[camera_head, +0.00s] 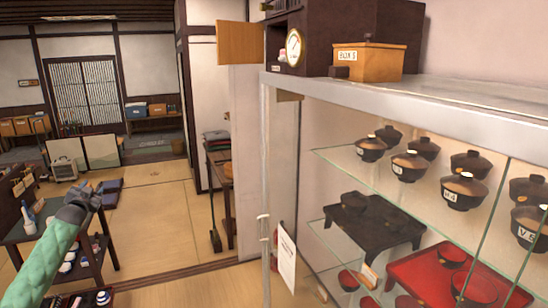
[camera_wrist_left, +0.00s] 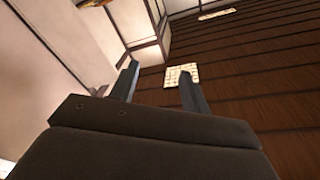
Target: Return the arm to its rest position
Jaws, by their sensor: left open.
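My left arm, in a green sleeve, comes in from the lower left in the head view. Its gripper (camera_head: 98,188) is held up in the air in front of a low dark table. In the left wrist view the two fingers of the gripper (camera_wrist_left: 158,82) stand apart with nothing between them. Behind them are the dark slatted ceiling and a pale wall. My right gripper is in neither view.
A glass display cabinet (camera_head: 420,98) with lidded bowls (camera_head: 464,190) and a red tray (camera_head: 410,270) fills the right side. A dark table (camera_head: 40,232) with small items stands at left. The tatami floor (camera_head: 160,210) between is clear.

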